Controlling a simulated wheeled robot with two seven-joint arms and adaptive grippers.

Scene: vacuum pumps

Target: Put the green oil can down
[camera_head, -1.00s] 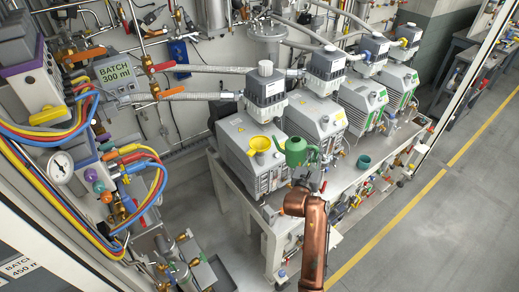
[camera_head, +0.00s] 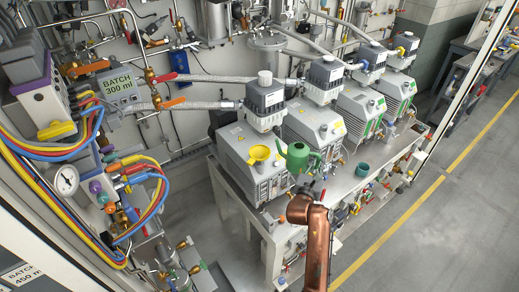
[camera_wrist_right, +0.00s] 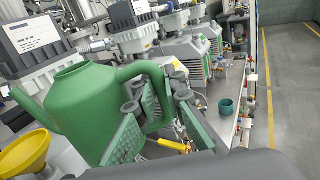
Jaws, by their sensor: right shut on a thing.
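The green oil can (camera_head: 300,158) is in front of the nearest pumps, just right of the yellow funnel (camera_head: 259,153). My right gripper (camera_head: 308,183) is below and beside the can. The right wrist view shows the can's large green body (camera_wrist_right: 88,108) close up, roughly upright, with its handle reaching to the gripper fingers (camera_wrist_right: 150,112). These fingers are shut on the handle. Whether the can's base touches anything is hidden. The yellow funnel also shows in the right wrist view (camera_wrist_right: 24,152). My left gripper is not in view.
Several grey vacuum pumps stand in a row on a metal bench (camera_head: 345,182). A teal cup (camera_head: 362,168) stands on the bench, right of the can. Valves and fittings line the bench's front. Hoses and a gauge (camera_head: 66,179) are at left. Open floor lies right.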

